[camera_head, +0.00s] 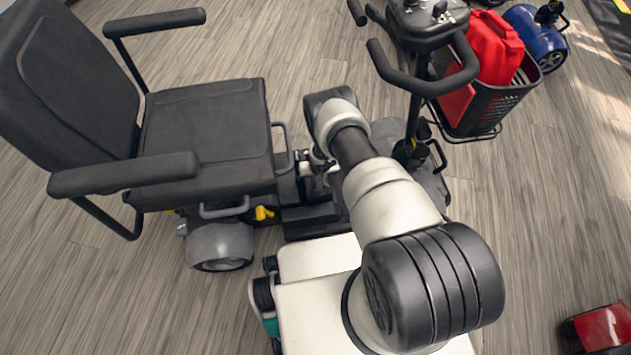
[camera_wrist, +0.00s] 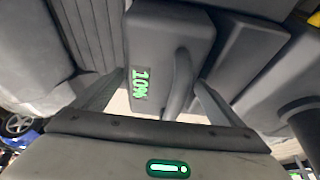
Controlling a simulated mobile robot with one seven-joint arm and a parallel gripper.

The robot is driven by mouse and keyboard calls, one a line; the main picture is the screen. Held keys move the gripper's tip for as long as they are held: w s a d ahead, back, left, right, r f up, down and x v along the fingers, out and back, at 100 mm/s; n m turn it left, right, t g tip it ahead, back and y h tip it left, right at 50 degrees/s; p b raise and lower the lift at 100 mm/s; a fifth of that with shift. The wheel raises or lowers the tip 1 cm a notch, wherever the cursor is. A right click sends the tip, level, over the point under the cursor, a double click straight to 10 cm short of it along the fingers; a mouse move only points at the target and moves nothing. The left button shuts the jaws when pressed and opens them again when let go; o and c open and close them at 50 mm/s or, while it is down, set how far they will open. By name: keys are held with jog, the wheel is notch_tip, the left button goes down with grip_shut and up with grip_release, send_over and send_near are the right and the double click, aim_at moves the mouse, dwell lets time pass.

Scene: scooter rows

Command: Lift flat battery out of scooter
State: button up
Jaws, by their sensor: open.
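The scooter (camera_head: 205,135) has a dark padded seat and stands left of centre in the head view. The flat battery (camera_wrist: 165,30) is a dark grey block in the upper middle of the wrist view, with a green display (camera_wrist: 140,83) that seems to read 10%. Its upright grey handle (camera_wrist: 182,85) shows beside the display. My gripper (camera_wrist: 163,88) is open, its two fingers spread on either side of the display and handle. I cannot tell whether either finger touches the handle. In the head view my arm mostly hides the gripper and battery.
A yellow lever (camera_head: 263,213) is low on the scooter's side. The tiller (camera_head: 420,75) with black handlebars stands close to my arm. A black basket (camera_head: 490,105) holds a red bag (camera_head: 494,48). A blue scooter (camera_head: 535,38) stands behind.

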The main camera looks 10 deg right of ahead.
jog(key=c, duration=1.7)
jog(key=shift+w+r, duration=0.15)
jog(key=shift+w, duration=0.05)
jog(key=shift+c, duration=0.7)
